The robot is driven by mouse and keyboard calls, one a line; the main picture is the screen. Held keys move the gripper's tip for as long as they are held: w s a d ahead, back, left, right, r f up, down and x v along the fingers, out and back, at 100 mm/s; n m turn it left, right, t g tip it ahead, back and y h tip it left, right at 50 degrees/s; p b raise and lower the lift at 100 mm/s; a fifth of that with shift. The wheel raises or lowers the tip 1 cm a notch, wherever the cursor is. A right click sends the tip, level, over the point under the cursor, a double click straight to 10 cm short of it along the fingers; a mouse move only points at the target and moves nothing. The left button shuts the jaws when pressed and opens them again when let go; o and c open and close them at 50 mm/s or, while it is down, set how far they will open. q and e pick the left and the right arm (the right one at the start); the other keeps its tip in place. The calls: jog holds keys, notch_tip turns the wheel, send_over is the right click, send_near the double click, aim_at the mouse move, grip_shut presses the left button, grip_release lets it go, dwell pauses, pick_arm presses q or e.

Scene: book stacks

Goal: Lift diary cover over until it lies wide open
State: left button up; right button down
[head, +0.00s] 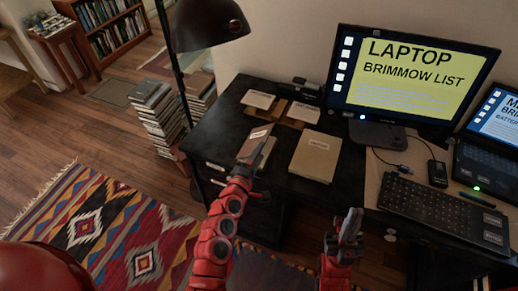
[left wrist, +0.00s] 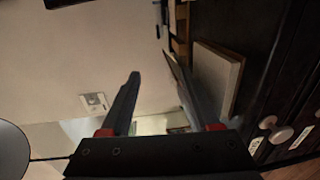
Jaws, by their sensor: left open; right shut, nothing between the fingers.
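A tan book with a small label (head: 317,157) lies flat on the black desk. A narrower brown book (head: 265,150), perhaps the diary, lies to its left, partly hidden by my left gripper (head: 250,158). That gripper is open at this book's left side. The left wrist view shows a pale book block (left wrist: 217,78) beside the right finger of my left gripper (left wrist: 158,85), with a thin brown edge close to that finger. I cannot tell whether the finger touches it or how far the cover is raised. My right gripper (head: 347,228) is shut and empty in front of the desk.
Two pale cards (head: 258,100) lie behind the books. A black lamp (head: 207,25) and book stacks (head: 160,115) stand at left. Bare desk (head: 215,130) shows left of the books.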

pick_arm(q)
jog(key=shift+w+a+r, duration=0.15)
jog(key=shift+a+r, duration=0.3)
jog(key=shift+r, duration=0.15)
jog(key=shift+w+a+r, duration=0.2)
jog(key=shift+a+r, duration=0.4)
jog(key=shift+w+a+r, duration=0.2)
jog(key=shift+a+r, duration=0.3)
jog(key=shift+a, duration=0.25)
